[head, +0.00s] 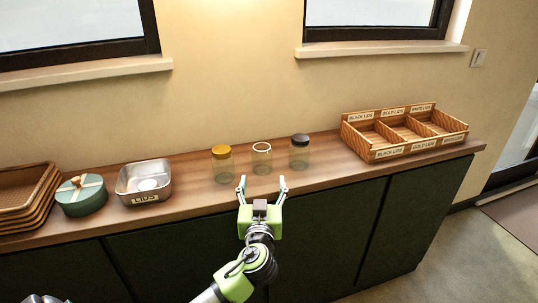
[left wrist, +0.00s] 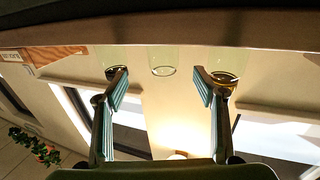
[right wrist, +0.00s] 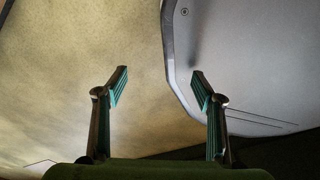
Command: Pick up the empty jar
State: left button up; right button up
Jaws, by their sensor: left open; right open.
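The empty jar (head: 262,160) is clear glass with a pale open rim and no lid. It stands upright on the wooden counter (head: 200,197), between a gold-lidded jar (head: 222,168) and a black-lidded jar (head: 299,155). My left gripper (head: 262,184) is open and empty at the counter's front edge, lined up in front of the empty jar and apart from it. In the left wrist view, the picture is upside down and the empty jar (left wrist: 163,60) shows between the fingertips, farther off. My right gripper (right wrist: 160,78) is open and empty, away from the jars.
A wooden lid tray (head: 408,148) with labelled compartments stands to the right. A metal lids bin (head: 128,184), a green round box (head: 81,204) and stacked baskets (head: 25,212) stand to the left. The lidded jars leave small gaps beside the empty jar.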

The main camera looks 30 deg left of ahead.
aim_at(262, 164)
pick_arm(q)
jog(key=x, duration=0.7)
jog(key=shift+s+a+r, duration=0.1)
jog(key=shift+s+a, duration=0.05)
jog(key=shift+w+a, duration=0.15)
jog(key=shift+w, duration=0.1)
jog(key=x, duration=0.4)
jog(key=shift+a, duration=0.2)
jog(key=shift+w+a, duration=0.2)
jog(key=shift+w, duration=0.3)
jog(key=c, duration=1.4)
pick_arm(e)
jog(key=s, duration=0.3)
jog(key=shift+s+a, duration=0.15)
jog(key=shift+s, duration=0.1)
